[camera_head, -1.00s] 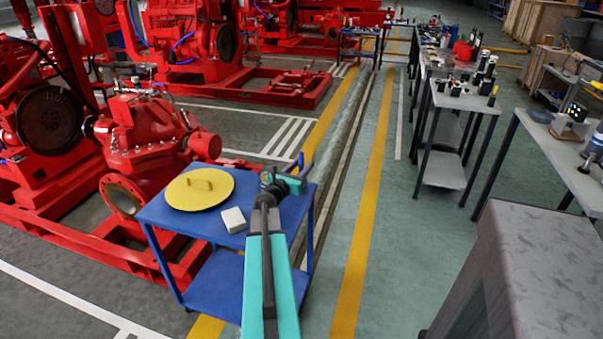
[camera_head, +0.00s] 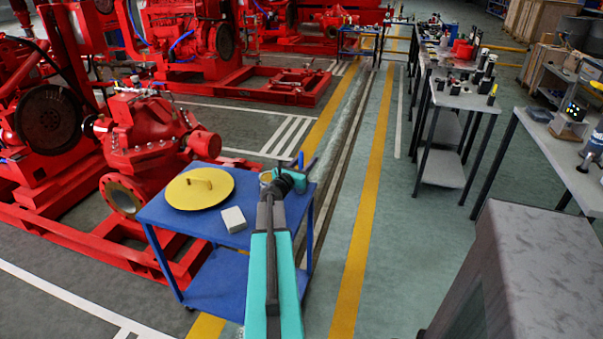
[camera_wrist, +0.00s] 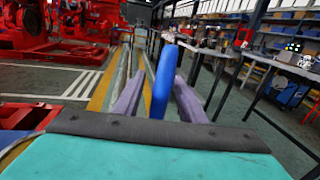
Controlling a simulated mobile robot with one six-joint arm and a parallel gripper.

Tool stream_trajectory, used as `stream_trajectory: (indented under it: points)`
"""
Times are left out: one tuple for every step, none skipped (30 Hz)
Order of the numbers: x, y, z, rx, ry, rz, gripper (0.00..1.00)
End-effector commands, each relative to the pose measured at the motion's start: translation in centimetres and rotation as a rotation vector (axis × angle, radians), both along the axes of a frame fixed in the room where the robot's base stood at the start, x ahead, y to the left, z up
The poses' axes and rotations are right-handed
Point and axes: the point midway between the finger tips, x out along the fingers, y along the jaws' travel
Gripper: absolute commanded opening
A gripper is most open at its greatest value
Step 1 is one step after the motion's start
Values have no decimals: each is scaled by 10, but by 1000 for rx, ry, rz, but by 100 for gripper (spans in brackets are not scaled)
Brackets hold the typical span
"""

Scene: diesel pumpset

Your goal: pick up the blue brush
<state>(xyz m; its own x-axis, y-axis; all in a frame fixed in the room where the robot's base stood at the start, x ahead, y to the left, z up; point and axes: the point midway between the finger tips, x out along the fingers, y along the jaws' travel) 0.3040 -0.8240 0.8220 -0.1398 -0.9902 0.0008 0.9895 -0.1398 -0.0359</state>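The blue brush (camera_head: 300,160) shows as a narrow blue upright shape at the right back corner of the blue cart. In the wrist view its blue handle (camera_wrist: 164,82) rises between the two purple fingers of my gripper (camera_wrist: 158,92). The fingers stand apart, with a visible gap left of the handle; the right finger is close to it or overlaps it. In the head view my gripper (camera_head: 305,167) is at the cart's right edge, partly hidden by my wrist. The brush's lower end is hidden.
The blue cart (camera_head: 200,226) holds a yellow disc with a handle (camera_head: 200,188), a white block (camera_head: 233,219) and a small tan-rimmed round item (camera_head: 265,177). A red pump (camera_head: 146,135) stands left of it. Open floor lies right, before the grey tables (camera_head: 462,97).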

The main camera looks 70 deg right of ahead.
Motion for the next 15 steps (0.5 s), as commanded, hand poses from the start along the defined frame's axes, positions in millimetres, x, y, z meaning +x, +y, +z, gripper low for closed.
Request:
stream_trajectory:
  points:
    - [0,0,0,0,0,0,37]
    - [0,0,0,0,0,0,34]
    - [0,0,0,0,0,0,27]
    - [0,0,0,0,0,0,22]
    - [0,0,0,0,0,0,17]
    - [0,0,0,0,0,0,10]
    - [0,0,0,0,0,0,5]
    - [0,0,0,0,0,1,0]
    - [1,0,0,0,0,1,0]
    - [1,0,0,0,0,1,0]
    - [1,0,0,0,0,1,0]
    - [1,0,0,0,0,1,0]
    - [1,0,0,0,0,1,0]
    - [1,0,0,0,0,1,0]
    - [1,0,0,0,0,1,0]
